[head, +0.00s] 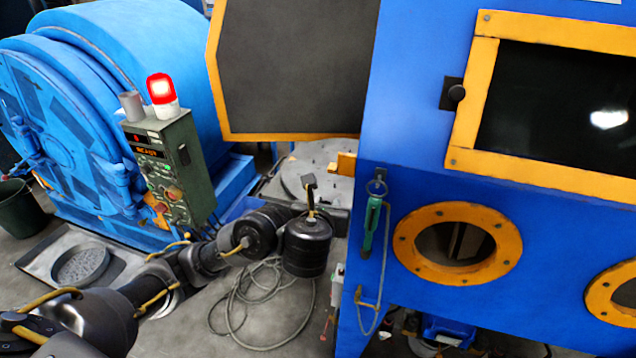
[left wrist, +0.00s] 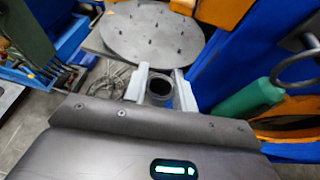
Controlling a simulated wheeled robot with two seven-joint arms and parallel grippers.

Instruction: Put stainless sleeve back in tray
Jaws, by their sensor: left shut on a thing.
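My left gripper (left wrist: 160,82) is shut on a short hollow metal sleeve (left wrist: 160,93), which sits between its two pale fingers with its dark open end showing. In the head view my left gripper (head: 310,192) is small, dark and partly hidden by my wrist, in front of the grey round plate. The sleeve is hard to make out there. A shallow grey tray (head: 38,264) with a round insert lies on the floor at the left; I cannot tell whether it is the sleeve's tray. My right gripper is not in view.
The blue cabinet (head: 385,150) with orange-framed openings stands close right of my gripper. The round plate (left wrist: 150,28) with several pegs lies ahead. A green control box (head: 165,170) bears a red lamp and a grey cylinder (head: 131,105). Loose cable (head: 245,310) lies on the floor.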

